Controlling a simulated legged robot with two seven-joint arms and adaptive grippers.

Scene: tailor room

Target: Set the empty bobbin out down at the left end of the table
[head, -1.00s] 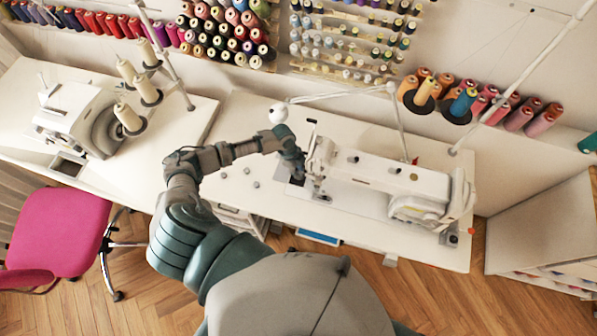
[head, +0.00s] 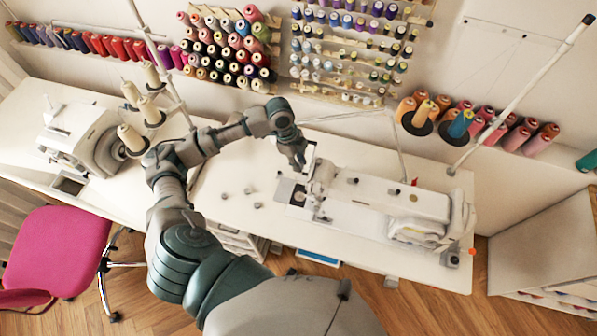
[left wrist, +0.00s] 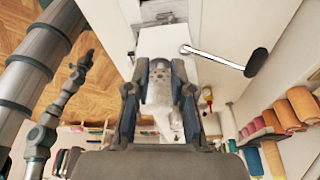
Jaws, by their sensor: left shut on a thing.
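In the head view the bobbin is too small or hidden to make out. Below the gripper is an opened dark plate area (head: 298,194) by the needle. My right gripper is not in view.
Several small grey pieces (head: 248,190) lie on the table left of the machine, with bare tabletop around them. A second machine (head: 80,135) stands on the left table with cream thread cones (head: 131,137). A thin thread stand (head: 520,95) rises behind the right side.

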